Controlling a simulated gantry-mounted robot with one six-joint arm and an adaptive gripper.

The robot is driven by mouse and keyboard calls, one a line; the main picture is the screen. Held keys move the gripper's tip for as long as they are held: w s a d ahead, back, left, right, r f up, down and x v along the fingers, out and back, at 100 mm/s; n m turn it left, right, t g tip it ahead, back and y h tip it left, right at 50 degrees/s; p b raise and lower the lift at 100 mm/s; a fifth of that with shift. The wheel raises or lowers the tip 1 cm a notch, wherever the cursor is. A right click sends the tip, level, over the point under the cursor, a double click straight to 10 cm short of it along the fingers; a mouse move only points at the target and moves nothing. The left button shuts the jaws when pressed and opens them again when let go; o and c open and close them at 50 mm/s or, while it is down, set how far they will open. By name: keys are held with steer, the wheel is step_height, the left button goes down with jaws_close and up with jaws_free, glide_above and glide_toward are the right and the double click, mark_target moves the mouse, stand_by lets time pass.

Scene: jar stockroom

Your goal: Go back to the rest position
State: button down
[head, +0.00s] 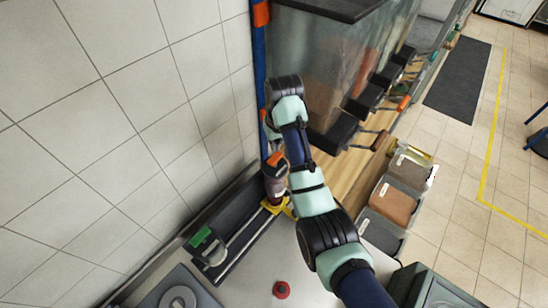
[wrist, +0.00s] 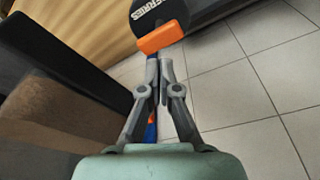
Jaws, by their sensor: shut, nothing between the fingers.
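My gripper (wrist: 159,78) is in the middle of the wrist view, with its two grey fingers shut together and nothing between them. Ahead of the fingertips is a dark round piece (wrist: 150,12) with partly cut-off white lettering, and an orange block (wrist: 160,38) at its lower edge. The fingertips look apart from the orange block, but I cannot tell the distance. In the head view my arm reaches up from the bottom right to beside the tiled wall; its fingers cannot be made out there.
Clear dispensers (head: 335,60) with dark chutes stand right of my arm over a wooden counter (head: 352,168). Several bins (head: 393,202) line the counter's edge. A dark rail unit with a green block (head: 200,238) and a red knob (head: 281,290) lie below left. The tiled wall (head: 120,110) is close at left.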

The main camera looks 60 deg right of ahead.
steer(key=shift+r, duration=1.2)
